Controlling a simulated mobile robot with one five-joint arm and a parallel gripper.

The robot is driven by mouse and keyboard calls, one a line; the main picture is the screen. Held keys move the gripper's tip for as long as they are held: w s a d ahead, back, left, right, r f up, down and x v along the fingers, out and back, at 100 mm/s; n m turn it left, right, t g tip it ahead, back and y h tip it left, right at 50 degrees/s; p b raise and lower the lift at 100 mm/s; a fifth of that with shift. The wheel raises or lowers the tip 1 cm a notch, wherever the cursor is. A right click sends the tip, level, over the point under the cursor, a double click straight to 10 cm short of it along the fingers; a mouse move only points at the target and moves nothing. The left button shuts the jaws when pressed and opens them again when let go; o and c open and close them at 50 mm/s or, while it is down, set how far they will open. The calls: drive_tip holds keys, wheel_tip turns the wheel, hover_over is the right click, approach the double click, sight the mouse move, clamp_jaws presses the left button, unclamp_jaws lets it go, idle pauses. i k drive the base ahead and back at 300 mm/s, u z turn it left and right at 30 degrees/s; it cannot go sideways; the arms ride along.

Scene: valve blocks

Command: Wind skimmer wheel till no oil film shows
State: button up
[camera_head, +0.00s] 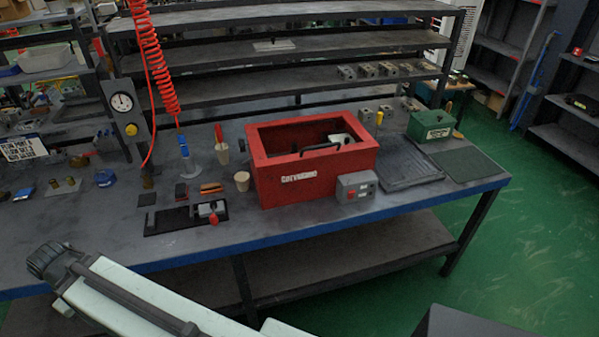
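A red open-topped tank (310,185) with blurred white lettering on its front stands on the bench. A black bar with a bent end (320,148) crosses its top. A dark knob-like part (246,161) shows at its left side; I cannot tell which part is the skimmer wheel. A light part shows inside at the right. The front wall hides most of the inside, and no oil film can be made out. My gripper (48,262) is at the lower left, in front of the bench edge and well apart from the tank; its fingers are unclear.
A grey control box (356,187) with a red button adjoins the tank's front right. A black tray (408,172) and green box (431,126) stand right. Shelves rise behind.

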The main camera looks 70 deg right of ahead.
sight(242, 145)
drive_tip(key=z, duration=2.6)
drive_tip(key=k, duration=1.35)
drive_tip(key=u, duration=0.6)
drive_tip(key=i, duration=1.55)
drive_tip(key=z, duration=0.05)
drive_tip(key=k, duration=0.6)
drive_tip(key=u, duration=0.05)
